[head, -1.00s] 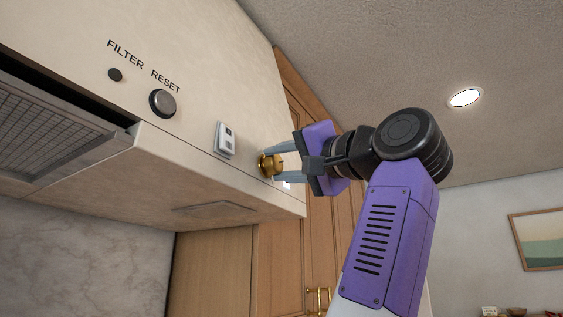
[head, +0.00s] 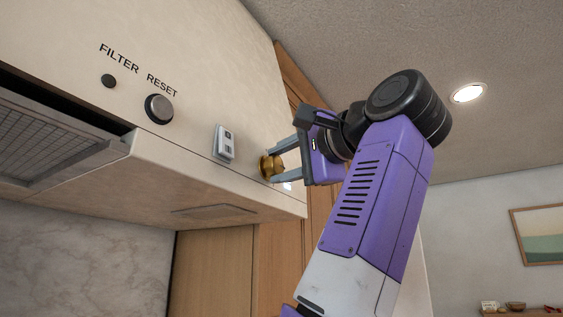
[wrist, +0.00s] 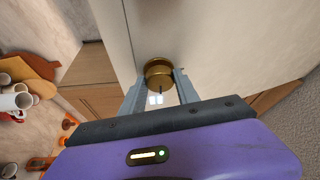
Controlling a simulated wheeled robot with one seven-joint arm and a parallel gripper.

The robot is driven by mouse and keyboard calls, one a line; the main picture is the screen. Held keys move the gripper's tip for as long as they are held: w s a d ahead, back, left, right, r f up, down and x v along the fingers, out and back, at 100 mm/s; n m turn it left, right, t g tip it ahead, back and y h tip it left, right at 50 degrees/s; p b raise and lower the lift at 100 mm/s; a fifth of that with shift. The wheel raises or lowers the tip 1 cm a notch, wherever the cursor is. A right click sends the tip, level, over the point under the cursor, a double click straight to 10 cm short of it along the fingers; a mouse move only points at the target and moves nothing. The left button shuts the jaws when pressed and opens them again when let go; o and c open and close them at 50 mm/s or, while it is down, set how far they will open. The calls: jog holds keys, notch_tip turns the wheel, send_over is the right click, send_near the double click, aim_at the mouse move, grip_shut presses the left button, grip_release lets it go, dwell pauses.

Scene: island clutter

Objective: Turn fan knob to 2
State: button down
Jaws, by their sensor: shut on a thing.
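The fan knob (head: 267,166) is a round brass knob on the front of the cream range hood (head: 200,60), near its right end. It also shows in the wrist view (wrist: 158,72), with a dark mark on its face and a small lit white mark just below it. My gripper (head: 276,163) is shut on the knob, one finger on each side of it; in the wrist view the two fingers (wrist: 157,88) flank it. The number the knob points to cannot be read.
Wooden cabinets (head: 215,265) stand behind. White cups (wrist: 15,100) and other clutter lie far below in the wrist view.

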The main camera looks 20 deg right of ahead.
jog(key=c, duration=0.9)
grip_release()
jog(key=b+v, duration=0.3)
jog(key=v, duration=0.4)
jog(key=shift+s, duration=0.35)
jog(key=shift+d+f, duration=0.1)
